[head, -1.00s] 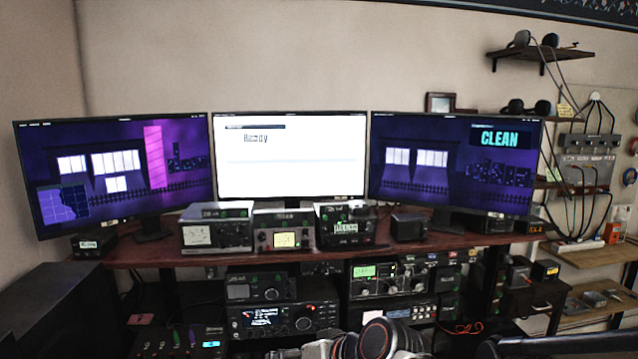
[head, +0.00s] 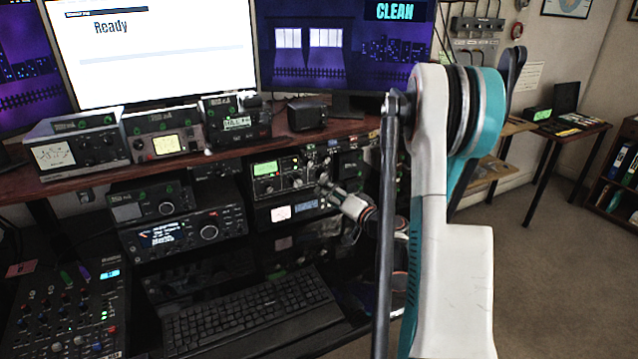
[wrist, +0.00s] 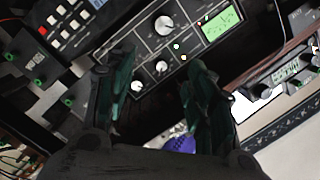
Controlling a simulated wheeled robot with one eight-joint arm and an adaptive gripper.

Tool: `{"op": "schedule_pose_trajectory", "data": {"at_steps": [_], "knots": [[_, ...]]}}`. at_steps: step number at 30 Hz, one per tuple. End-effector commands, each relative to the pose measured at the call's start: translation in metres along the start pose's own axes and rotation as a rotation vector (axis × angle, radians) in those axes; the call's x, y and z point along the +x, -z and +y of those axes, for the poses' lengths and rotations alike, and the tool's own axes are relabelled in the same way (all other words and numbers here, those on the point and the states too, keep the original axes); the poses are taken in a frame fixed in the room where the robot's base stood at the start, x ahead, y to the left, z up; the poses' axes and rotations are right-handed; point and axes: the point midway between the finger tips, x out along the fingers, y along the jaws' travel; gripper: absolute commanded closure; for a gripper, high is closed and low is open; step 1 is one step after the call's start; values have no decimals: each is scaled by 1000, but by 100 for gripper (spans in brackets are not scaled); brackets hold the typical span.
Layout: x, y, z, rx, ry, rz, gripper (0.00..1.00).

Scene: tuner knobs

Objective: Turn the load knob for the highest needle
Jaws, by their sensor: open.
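A black tuner with a lit green display (head: 265,168) stands on the shelf under the desk. A knob (head: 297,183) shows on its front. My gripper (head: 326,187) is at the tuner's right front, small and partly blurred into the dark gear. In the wrist view my gripper (wrist: 160,58) is open, its two dark fingers apart. The tuner's large knob (wrist: 164,25) shows beyond the fingertips, with smaller knobs (wrist: 161,67) and (wrist: 138,87) between the fingers. The green display (wrist: 217,26) is at upper right. I cannot read which knob is load, nor any needle position.
Radios (head: 170,232) flank the tuner on the left, and a unit with a white meter (head: 281,213) sits below it. The red-brown desk edge (head: 310,137) overhangs above. A keyboard (head: 252,308) lies below. Open carpet (head: 560,260) is at right.

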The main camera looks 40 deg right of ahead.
Motion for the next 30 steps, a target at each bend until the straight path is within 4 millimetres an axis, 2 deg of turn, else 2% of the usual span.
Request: {"op": "schedule_pose_trajectory", "data": {"at_steps": [1, 3, 5, 8, 13, 18, 30], "knots": [[-7, 9, 24, 8, -9, 39, 50], [-14, 19, 43, 17, -14, 78, 50], [-18, 25, 54, 21, -17, 101, 50], [-22, 30, 62, 23, -20, 120, 50], [-12, 34, 61, 24, -19, 121, 50], [8, 37, 60, 24, -19, 120, 50], [86, 41, 66, 24, -18, 119, 50]]}}
